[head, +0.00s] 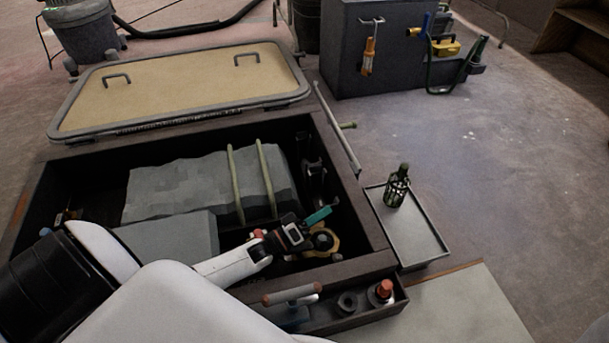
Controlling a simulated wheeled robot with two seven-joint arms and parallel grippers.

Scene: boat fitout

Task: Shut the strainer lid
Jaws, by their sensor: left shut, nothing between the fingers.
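The strainer appears to be the round dark part with a yellow, brass-like rim (333,246) low in the right front corner of the open bay. I cannot tell its lid apart clearly or see its angle. My left gripper (305,229) is shut and empty, just beside and above it at its upper left; contact cannot be made out. A teal piece (319,215) shows right at the gripper's tip. The gripper and arm hide part of the strainer's left side. My right gripper is not in view.
The bay's dark rim (350,268) surrounds the gripper. A grey block with two green straps (235,185) fills the middle. A tan hatch (180,85) lies behind. A tray (418,238) with a green bottle-like thing (397,187) and a red-capped part (384,290) are outside.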

